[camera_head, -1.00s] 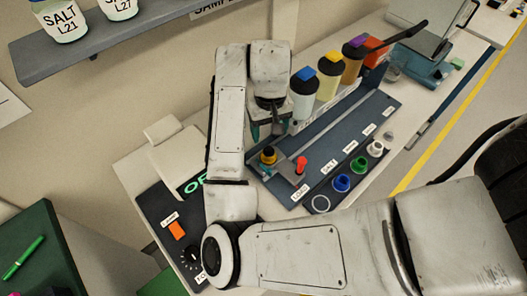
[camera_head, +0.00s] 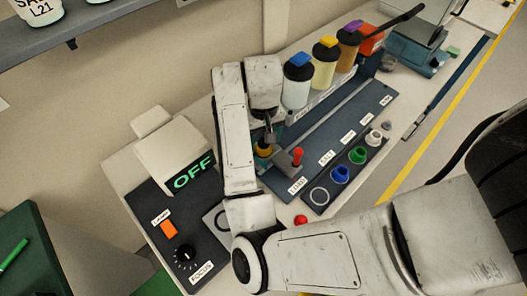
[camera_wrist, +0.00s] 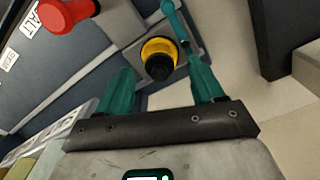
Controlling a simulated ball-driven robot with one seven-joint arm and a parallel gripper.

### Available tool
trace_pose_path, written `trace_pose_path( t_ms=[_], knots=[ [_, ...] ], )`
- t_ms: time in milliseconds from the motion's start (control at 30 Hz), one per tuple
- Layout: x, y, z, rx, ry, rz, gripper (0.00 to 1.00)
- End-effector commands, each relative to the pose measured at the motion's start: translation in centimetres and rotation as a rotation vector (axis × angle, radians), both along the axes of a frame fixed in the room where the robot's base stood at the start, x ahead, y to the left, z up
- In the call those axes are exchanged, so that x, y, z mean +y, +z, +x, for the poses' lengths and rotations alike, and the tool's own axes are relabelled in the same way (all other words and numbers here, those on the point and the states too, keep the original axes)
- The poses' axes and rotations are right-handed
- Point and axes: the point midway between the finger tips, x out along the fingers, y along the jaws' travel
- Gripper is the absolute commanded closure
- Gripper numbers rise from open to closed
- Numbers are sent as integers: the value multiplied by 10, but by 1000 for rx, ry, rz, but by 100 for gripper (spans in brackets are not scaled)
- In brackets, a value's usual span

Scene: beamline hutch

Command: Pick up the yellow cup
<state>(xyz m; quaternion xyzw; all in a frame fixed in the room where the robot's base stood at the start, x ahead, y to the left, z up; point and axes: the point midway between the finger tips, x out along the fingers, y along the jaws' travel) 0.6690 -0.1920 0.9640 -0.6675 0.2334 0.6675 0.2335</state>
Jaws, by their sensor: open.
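The yellow cup (camera_head: 264,150) stands on the grey plate at the near left end of the dark rack, beside a red-topped lever (camera_head: 297,157). In the wrist view the yellow cup (camera_wrist: 160,52) shows as a yellow ring with a black top in its middle. My gripper (camera_head: 268,138) is just above and very near the cup, partly hidden behind my arm. In the wrist view my gripper (camera_wrist: 160,76) has its teal fingers apart, with the cup showing beyond the gap between them. Nothing is held.
Capped bottles (camera_head: 297,82) stand behind the rack. A small red ball (camera_head: 300,220) lies nearer.

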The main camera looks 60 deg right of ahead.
Motion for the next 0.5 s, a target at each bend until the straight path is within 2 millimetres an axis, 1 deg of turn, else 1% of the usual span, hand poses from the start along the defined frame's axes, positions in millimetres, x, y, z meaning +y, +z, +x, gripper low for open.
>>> trace_pose_path(
  t_ms=[33,133,433,500],
  knots=[
    [0,-13,0,0,0,0,33],
    [0,-19,0,0,1,0,33],
    [0,-19,0,0,1,0,33],
    [0,-19,0,0,1,0,39]
  ],
)
